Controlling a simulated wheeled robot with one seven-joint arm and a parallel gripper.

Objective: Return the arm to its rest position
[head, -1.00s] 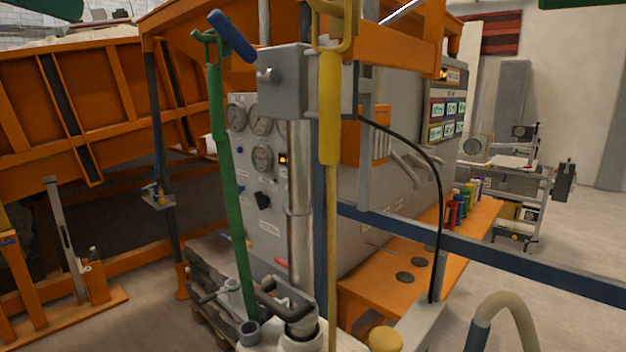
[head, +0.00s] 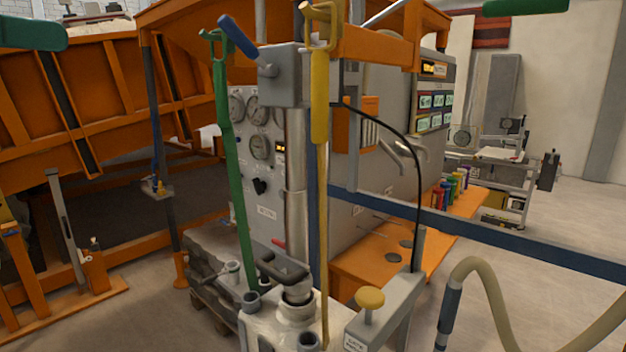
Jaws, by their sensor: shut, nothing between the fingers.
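My gripper does not show in the head view, and I see no part of my arm that I can be sure of. Its position is hidden from this camera. The task names no other object.
Close in front stand a green-handled pole (head: 232,170), a yellow-handled pole (head: 319,95) and a grey pump block (head: 296,325). A gauge panel (head: 265,190), orange bench (head: 375,262), blue rail (head: 500,237) and beige hose (head: 490,285) surround them. The orange sandbed (head: 115,85) is left. Open floor shows at right.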

